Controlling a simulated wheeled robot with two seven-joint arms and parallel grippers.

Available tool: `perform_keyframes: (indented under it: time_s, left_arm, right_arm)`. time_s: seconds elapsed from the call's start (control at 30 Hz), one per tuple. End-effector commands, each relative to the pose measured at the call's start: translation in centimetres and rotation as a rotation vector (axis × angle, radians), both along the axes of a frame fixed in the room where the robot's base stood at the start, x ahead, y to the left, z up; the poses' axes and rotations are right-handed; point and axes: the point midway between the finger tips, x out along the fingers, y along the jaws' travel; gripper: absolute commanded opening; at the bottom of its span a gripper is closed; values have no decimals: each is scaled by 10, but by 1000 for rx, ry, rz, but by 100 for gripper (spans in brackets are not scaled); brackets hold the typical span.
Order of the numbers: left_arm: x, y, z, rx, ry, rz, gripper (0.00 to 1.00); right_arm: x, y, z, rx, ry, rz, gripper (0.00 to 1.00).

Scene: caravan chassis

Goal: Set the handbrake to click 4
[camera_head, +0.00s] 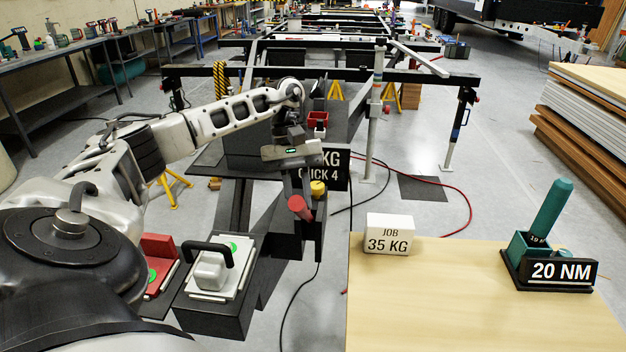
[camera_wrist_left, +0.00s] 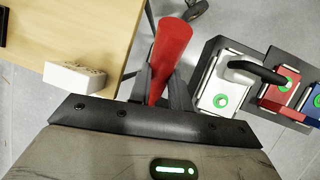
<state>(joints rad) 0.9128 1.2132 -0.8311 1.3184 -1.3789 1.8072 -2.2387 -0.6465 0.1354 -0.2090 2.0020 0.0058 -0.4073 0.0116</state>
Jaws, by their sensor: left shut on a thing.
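The handbrake's red grip (camera_head: 299,208) points toward me at the front of the chassis (camera_head: 234,200). My left gripper (camera_head: 297,190) is shut on this red grip from above. In the left wrist view the red grip (camera_wrist_left: 172,45) stands between the two fingers (camera_wrist_left: 165,88). The black sign (camera_head: 334,172) behind the gripper reads "KG" and "CLICK 4"; its left part is hidden by my gripper. My right gripper is not in view.
A yellow knob (camera_head: 318,187) is close beside the red grip. A white plate with a black handle (camera_head: 208,268) and a red unit (camera_head: 158,262) lie left of it. The wooden table (camera_head: 450,310) holds a green tool in a "20 NM" holder (camera_head: 548,225). Cables cross the floor.

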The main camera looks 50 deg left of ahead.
Motion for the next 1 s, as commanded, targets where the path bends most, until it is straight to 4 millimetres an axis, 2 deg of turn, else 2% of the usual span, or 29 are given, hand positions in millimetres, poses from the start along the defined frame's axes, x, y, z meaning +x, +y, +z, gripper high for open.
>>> perform_keyframes:
  time_s: [0.47, 0.5, 0.57, 0.87, 1.0]
  left_arm:
    - [-1, 3, 2, -6, 2, 5, 0]
    - [-1, 3, 2, -6, 2, 5, 28]
    - [-2, 3, 2, -6, 3, 4, 41]
    - [-2, 3, 2, -7, 5, 4, 41]
    - [2, 7, 13, -8, 2, 5, 41]
  right_arm:
    - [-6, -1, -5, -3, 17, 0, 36]
    - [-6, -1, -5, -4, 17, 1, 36]
    - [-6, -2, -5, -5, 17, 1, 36]
    - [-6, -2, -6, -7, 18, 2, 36]
    - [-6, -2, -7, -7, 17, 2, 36]
